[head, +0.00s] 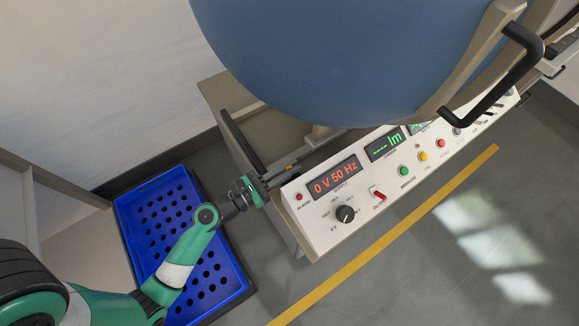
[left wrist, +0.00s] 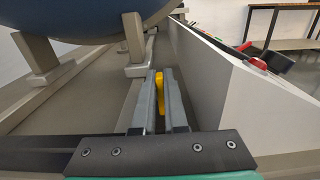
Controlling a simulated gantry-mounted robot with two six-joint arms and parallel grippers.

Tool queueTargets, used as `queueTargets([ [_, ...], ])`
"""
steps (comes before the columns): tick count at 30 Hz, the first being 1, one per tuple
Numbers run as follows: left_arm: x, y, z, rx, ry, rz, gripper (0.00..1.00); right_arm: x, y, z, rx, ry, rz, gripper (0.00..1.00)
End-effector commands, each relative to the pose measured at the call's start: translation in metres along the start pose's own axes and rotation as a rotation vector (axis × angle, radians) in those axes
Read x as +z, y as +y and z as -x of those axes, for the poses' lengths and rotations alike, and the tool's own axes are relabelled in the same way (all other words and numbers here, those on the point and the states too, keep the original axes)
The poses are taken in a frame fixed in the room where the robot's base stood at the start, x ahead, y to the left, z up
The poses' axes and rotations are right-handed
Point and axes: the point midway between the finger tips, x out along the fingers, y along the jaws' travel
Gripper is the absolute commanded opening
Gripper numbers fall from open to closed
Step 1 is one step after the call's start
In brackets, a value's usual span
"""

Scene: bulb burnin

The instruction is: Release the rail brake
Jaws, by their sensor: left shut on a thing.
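A small yellow piece (left wrist: 159,84), which looks like the rail brake's lever, stands in the channel behind the control panel. A bit of yellow also shows at the gripper's tip in the head view (head: 291,167). My left gripper (head: 286,174) reaches in over the left end of the bench. In the left wrist view its two grey fingers (left wrist: 161,98) are closed on the yellow piece, one on each side. The lower part of the piece is hidden by the fingers. My right gripper is not in view.
A big blue sphere (head: 330,50) with a black handle (head: 505,75) overhangs the bench. The white control panel (head: 330,235) has a display reading 0 V 50 Hz, a black knob (head: 345,214) and a red switch (head: 378,194). A blue perforated crate (head: 150,205) is on the floor at left.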

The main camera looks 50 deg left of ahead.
Motion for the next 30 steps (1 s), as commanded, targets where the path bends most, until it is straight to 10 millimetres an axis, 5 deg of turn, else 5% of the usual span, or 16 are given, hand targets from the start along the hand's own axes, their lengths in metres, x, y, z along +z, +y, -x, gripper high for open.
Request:
queueTargets([
  [11,0.000,-0.003,0.000,-0.001,0.000,-0.051,0.00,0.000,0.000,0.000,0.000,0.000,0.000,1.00],
  [30,-0.005,-0.019,0.000,-0.001,-0.001,-0.449,0.00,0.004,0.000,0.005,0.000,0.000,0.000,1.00],
])
